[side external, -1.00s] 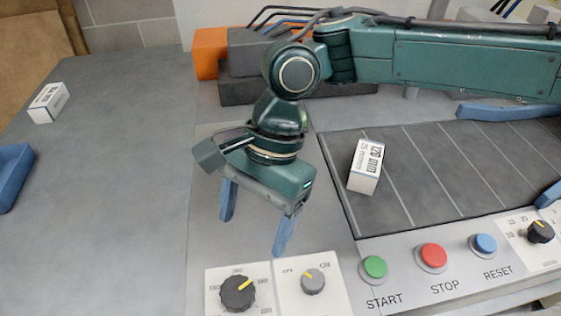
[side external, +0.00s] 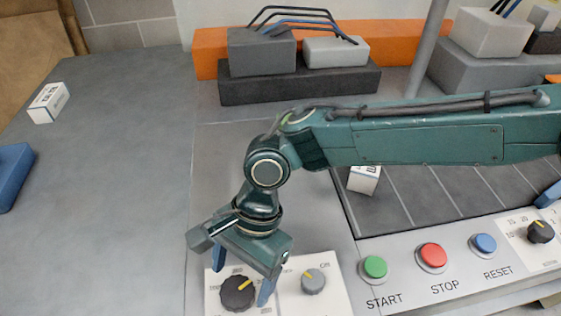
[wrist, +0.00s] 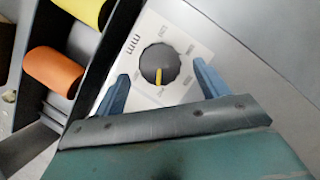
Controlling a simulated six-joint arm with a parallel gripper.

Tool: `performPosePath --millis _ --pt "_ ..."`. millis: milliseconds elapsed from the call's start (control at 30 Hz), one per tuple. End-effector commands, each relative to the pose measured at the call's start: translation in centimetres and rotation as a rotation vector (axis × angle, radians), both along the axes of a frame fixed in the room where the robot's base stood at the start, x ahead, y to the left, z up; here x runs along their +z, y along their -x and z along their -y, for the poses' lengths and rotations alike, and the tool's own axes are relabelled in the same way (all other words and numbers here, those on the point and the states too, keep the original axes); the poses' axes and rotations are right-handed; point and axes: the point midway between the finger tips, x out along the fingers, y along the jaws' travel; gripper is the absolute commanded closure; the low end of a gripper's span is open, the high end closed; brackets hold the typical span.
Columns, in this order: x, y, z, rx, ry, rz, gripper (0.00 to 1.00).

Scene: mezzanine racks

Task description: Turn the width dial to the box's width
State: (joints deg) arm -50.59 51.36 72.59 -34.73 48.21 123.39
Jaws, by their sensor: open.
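The width dial (side external: 237,292) is a black knob with a yellow pointer on a white scale plate at the front of the panel. In the side view its pointer aims up and right. It also shows in the wrist view (wrist: 160,64), marked "mm". My gripper (side external: 240,280) is open, with its blue fingers on either side of the dial. In the wrist view the fingers (wrist: 158,84) stand apart from the knob with gaps on both sides. The box (side external: 364,180) is small and white, lies on the dark conveyor bed, and is partly hidden by my arm.
Green START (side external: 374,267), red STOP (side external: 432,256) and blue RESET (side external: 484,245) buttons follow. Another black dial (side external: 540,232) is at far right. A second white box (side external: 48,102) lies on the left table.

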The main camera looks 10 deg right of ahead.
Motion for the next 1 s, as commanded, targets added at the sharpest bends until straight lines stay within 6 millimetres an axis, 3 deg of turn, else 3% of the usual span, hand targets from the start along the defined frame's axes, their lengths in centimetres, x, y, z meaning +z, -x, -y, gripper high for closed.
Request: performPosePath --millis 267,633,867,1000 --pt "-2.2 0.7 -0.6 0.000 0.001 -0.001 0.27" --pt "-2.5 0.8 -0.7 0.000 0.001 -0.001 0.27" --pt "-2.5 0.8 -0.7 0.000 0.001 -0.001 0.71" --pt "-2.5 0.7 -0.7 0.002 0.000 0.000 0.71"
